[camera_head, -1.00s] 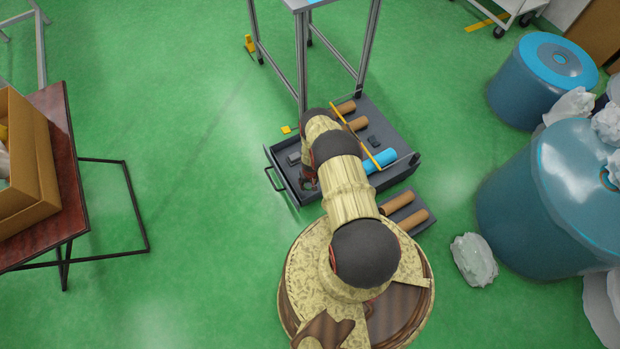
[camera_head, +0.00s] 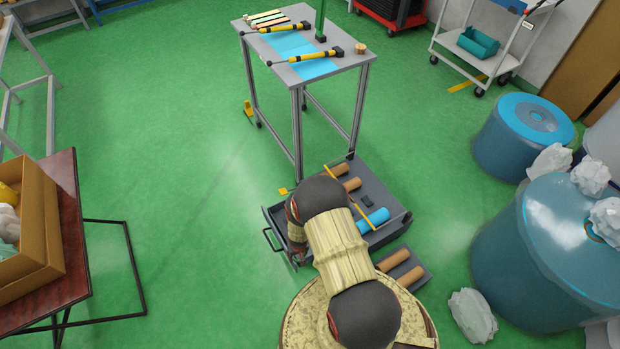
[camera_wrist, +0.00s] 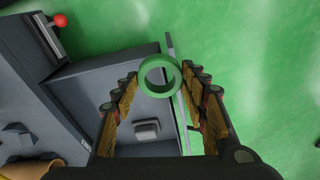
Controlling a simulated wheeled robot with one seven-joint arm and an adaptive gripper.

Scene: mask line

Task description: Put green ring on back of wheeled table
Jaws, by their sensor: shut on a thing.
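In the wrist view the green ring (camera_wrist: 161,92) is between the two fingers of my gripper (camera_wrist: 160,78), which is shut on it. The ring is above the grey tray and faces the camera. In the head view my gripper (camera_head: 297,254) is low over the left part of the tray, mostly hidden by my arm, and the ring cannot be seen there. The wheeled table (camera_head: 345,62) stands behind the tray. Its grey top carries a blue panel, two yellow-black tools, wooden strips, a green post and a small tan cylinder.
The grey tray (camera_head: 277,225) on the floor holds brown cylinders, a blue cylinder and a yellow rod. Large blue drums (camera_head: 526,140) stand at right, with a white cart (camera_head: 500,62) behind. A brown table (camera_head: 62,235) with a box is at left. Green floor between is clear.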

